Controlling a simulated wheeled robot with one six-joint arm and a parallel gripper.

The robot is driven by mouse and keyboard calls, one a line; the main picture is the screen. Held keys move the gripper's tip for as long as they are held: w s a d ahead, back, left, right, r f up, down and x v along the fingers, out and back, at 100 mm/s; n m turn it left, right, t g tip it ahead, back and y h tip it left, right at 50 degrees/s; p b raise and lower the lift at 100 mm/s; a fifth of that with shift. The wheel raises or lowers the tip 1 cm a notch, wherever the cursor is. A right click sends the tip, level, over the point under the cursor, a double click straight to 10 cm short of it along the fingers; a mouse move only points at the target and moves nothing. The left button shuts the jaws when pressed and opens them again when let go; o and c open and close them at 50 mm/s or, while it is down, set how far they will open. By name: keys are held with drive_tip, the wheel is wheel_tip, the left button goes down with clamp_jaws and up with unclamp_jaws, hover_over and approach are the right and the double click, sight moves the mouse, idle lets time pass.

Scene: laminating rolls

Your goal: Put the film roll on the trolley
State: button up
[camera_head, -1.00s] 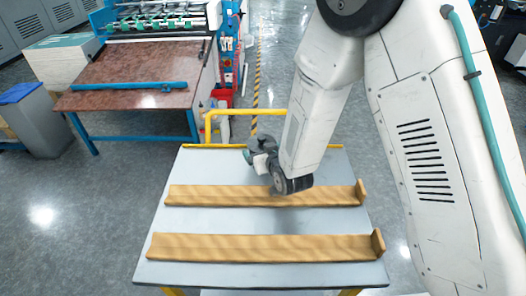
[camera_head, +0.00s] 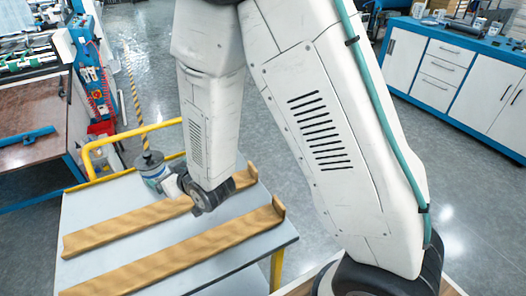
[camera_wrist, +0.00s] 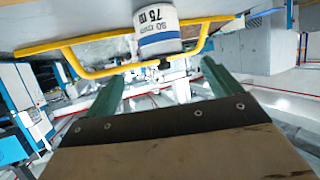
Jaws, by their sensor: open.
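The film roll (camera_head: 151,168) is white with a blue band and a dark end cap. It appears to stand upright at the far side of the trolley (camera_head: 100,205), near the yellow handle. In the wrist view the roll (camera_wrist: 157,32) appears upside down, its label showing "75 m". My gripper (camera_wrist: 165,72) is open, its two green fingers spread with nothing between them. The roll lies just past the fingertips and looks apart from them. In the head view my gripper (camera_head: 167,182) is beside the roll, over the far wooden rail, and its fingers are partly hidden.
Two wooden rails with end stops, the far one (camera_head: 120,222) and the near one (camera_head: 190,255), lie across the trolley. The yellow handle (camera_head: 95,160) rises at its far-left edge. A laminating machine's table (camera_head: 30,120) stands left; blue-topped cabinets (camera_head: 455,75) stand right.

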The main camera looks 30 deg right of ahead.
drive_tip(key=s+d+r+m+g+h, duration=0.25)
drive_tip(key=s+d+r+g, duration=0.4)
drive_tip(key=d+r, duration=0.65)
drive_tip(key=s+d+r+m+g+h, duration=0.1)
drive_tip(key=s+d+r, duration=0.3)
drive_tip(key=s, duration=0.8)
drive_tip(key=s+d+r+g+h, duration=0.1)
drive_tip(key=s+d+r+g, duration=0.3)
drive_tip(key=s, duration=0.8)
drive_tip(key=shift+s+d+m, duration=0.15)
drive_tip(key=shift+d+m, duration=0.2)
drive_tip(key=shift+d, duration=0.3)
